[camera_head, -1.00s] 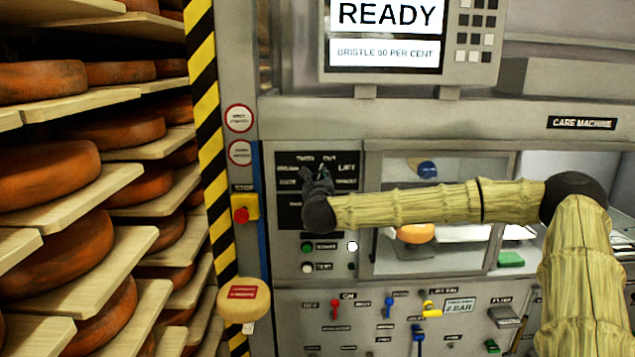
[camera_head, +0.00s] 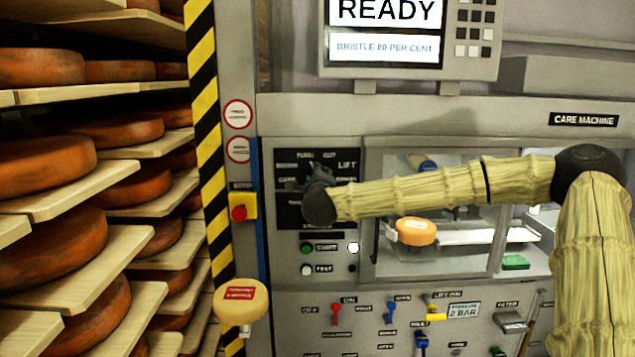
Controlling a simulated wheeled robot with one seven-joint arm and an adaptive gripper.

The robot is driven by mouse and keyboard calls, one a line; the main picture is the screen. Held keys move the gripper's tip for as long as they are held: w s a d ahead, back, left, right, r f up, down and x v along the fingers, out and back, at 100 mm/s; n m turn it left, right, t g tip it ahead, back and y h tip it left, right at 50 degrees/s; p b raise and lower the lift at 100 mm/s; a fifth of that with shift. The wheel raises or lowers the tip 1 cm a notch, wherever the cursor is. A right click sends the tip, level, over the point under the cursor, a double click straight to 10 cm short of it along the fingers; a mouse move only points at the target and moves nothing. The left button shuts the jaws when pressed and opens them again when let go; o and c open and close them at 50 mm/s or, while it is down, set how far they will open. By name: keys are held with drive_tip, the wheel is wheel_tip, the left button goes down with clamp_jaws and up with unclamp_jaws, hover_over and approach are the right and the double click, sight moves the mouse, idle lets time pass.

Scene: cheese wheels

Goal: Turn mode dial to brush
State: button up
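The mode dial sits on the black panel (camera_head: 290,215) of the care machine, ringed by small labels such as "LIFT" (camera_head: 346,166). My gripper (camera_head: 318,178) is at this panel, in front of the dial. The dial itself is mostly or wholly hidden behind my gripper and its dark wrist. I cannot tell whether the fingers touch the dial, whether they are open or shut, or which label the dial points to. The screen (camera_head: 385,12) above reads "READY", with a line on bristle per cent below.
Below the panel are a green start button (camera_head: 307,248) and a white test button (camera_head: 307,269). A red stop button (camera_head: 239,212) is at the left. A window to the right shows an orange cheese wheel (camera_head: 415,231). Shelves of cheese wheels fill the left side.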

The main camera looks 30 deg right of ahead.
drive_tip(key=n, duration=0.3)
drive_tip(key=shift+n, duration=0.4)
drive_tip(key=shift+n+b, duration=0.35)
drive_tip(key=shift+n, duration=1.45)
